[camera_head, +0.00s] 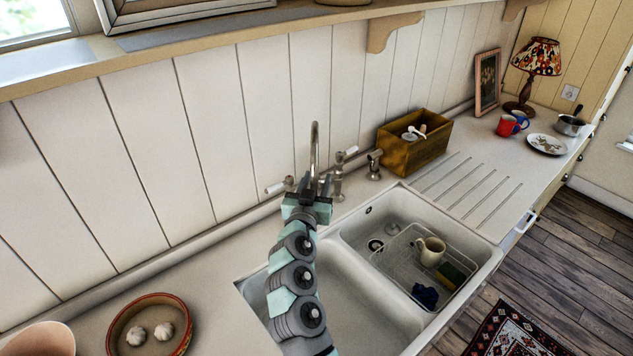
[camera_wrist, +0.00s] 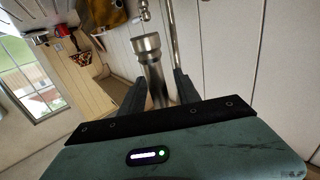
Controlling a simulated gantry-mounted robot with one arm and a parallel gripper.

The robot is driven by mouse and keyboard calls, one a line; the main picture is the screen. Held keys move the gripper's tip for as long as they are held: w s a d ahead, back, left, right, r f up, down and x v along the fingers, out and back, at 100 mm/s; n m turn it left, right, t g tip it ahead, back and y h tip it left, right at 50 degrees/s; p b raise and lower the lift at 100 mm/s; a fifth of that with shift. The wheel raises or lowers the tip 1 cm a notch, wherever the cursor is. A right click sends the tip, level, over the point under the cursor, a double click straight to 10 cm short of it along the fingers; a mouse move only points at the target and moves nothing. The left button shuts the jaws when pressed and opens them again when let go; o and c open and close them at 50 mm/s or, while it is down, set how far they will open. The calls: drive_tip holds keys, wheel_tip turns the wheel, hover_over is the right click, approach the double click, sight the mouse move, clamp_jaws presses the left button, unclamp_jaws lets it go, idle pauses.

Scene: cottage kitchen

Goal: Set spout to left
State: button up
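The chrome tap spout (camera_head: 315,148) rises behind the sink in the head view. My gripper (camera_head: 309,192) is at it, over the back edge of the sink, and hides its lower part. In the wrist view, which is upside down, the spout's nozzle end (camera_wrist: 148,50) passes between the two dark fingers of my gripper (camera_wrist: 158,92). The fingers stand apart, one on each side of it. A narrow gap shows at the right finger; contact at the left finger is unclear. White-handled taps (camera_head: 347,154) flank the spout.
The double sink (camera_head: 477,268) holds a wire rack with a cream mug (camera_head: 430,250) in its right basin. A wooden box (camera_head: 398,154) stands behind it. A bowl (camera_head: 118,326) with garlic sits at left. The panelled wall (camera_head: 210,130) is close behind the tap.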

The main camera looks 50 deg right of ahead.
drive_tip(key=b+v, duration=0.1)
drive_tip(key=v, duration=0.9)
drive_tip(key=shift+s+a, duration=0.2)
drive_tip(key=shift+a, duration=0.15)
idle(0.4)
